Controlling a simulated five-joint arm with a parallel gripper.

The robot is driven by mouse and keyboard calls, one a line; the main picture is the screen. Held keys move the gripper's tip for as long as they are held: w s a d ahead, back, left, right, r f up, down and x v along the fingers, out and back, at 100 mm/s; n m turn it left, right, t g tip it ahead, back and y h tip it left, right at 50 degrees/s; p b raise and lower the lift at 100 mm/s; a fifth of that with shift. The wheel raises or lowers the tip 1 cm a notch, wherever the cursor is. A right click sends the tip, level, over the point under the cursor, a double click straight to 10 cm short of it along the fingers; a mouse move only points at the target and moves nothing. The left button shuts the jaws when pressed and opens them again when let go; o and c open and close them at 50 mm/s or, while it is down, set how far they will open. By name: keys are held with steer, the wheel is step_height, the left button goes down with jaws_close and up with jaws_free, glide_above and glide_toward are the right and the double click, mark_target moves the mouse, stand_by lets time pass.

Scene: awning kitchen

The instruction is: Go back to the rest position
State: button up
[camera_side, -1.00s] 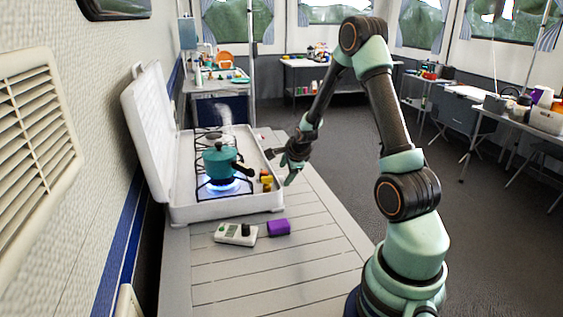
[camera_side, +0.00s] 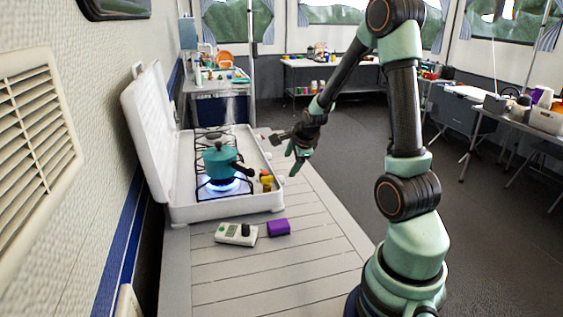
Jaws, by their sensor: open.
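My gripper (camera_side: 284,156) is open and empty. It hangs in the air to the right of the camping stove (camera_side: 178,211), above the table's far right edge. My arm rises from its base at the lower right and bends over at the top of the view. A teal pot (camera_side: 219,162) with a lid and a dark handle sits on the stove over a lit blue flame, apart from my gripper.
The stove's white lid (camera_side: 150,130) stands open on the left. A white device with a dark knob (camera_side: 235,234) and a purple block (camera_side: 279,227) lie on the slatted table (camera_side: 270,280) in front. The near table is otherwise clear. Other tables stand farther back.

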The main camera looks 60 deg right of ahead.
steer(key=w+a+r+n+y, duration=0.1)
steer(key=w+a+r+n, duration=0.1)
steer(key=a+r+n, duration=0.45)
steer(key=s+a+r+n+y, duration=0.1)
steer(key=s+a+r+n, duration=0.1)
steer(key=a+n, duration=0.4)
steer(key=s+a+r+n+y, duration=0.1)
steer(key=s+a+r+n, duration=0.1)
steer(key=s+a+n, duration=0.2)
steer(key=s+a+r+n+y, duration=0.1)
steer(key=s+a+r+n, duration=0.1)
steer(key=a+n, duration=0.8)
steer(key=shift+s+a+r, duration=0.25)
steer(key=shift+s+a, duration=0.55)
steer(key=shift+a, duration=0.2)
steer(key=shift+n, duration=0.25)
